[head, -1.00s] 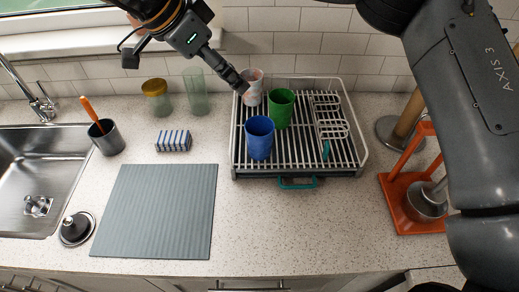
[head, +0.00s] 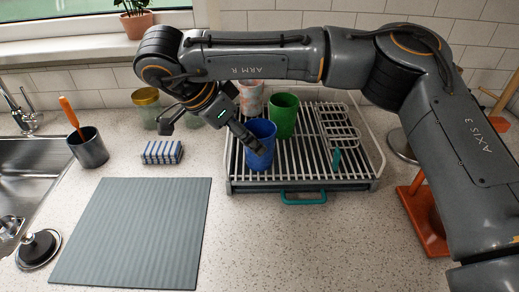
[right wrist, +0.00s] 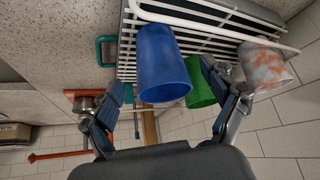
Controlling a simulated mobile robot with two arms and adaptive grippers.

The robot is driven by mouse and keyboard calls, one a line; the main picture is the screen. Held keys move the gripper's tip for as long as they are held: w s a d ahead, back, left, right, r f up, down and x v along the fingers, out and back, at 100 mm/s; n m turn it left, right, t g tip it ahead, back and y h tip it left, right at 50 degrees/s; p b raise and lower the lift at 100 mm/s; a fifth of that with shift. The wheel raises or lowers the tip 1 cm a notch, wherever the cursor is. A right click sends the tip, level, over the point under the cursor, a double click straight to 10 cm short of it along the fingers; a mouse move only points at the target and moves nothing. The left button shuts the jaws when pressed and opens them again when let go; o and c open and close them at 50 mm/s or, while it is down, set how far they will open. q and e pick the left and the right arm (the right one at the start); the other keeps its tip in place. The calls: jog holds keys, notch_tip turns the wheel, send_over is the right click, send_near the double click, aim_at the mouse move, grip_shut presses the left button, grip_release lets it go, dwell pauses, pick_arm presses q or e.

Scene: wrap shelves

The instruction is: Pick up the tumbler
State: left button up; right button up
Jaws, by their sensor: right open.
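Three tumblers stand on the white wire drying rack (head: 300,182). A blue tumbler (head: 264,135) is at its front left, a green tumbler (head: 284,116) behind it to the right, and a speckled white-and-pink tumbler (head: 251,98) at the back left. My right gripper (head: 251,143) is at the left side of the blue tumbler in the head view. In the right wrist view it is open (right wrist: 168,82), with the blue tumbler (right wrist: 162,58) ahead between its fingers; contact cannot be told. The green one (right wrist: 199,88) and speckled one (right wrist: 266,66) also show there. My left gripper is not in view.
A grey mat (head: 135,235) lies front left. A striped sponge (head: 162,152), a dark cup with an orange-handled tool (head: 88,148) and a yellow-lidded jar (head: 146,108) are left of the rack. An orange stand (head: 425,215) is at right. Counter before the rack is clear.

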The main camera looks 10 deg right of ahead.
aim_at(265, 130)
jog(key=p+x, duration=0.1)
jog(key=x, duration=0.6)
jog(key=shift+s+f, duration=0.1)
jog(key=c, duration=1.3)
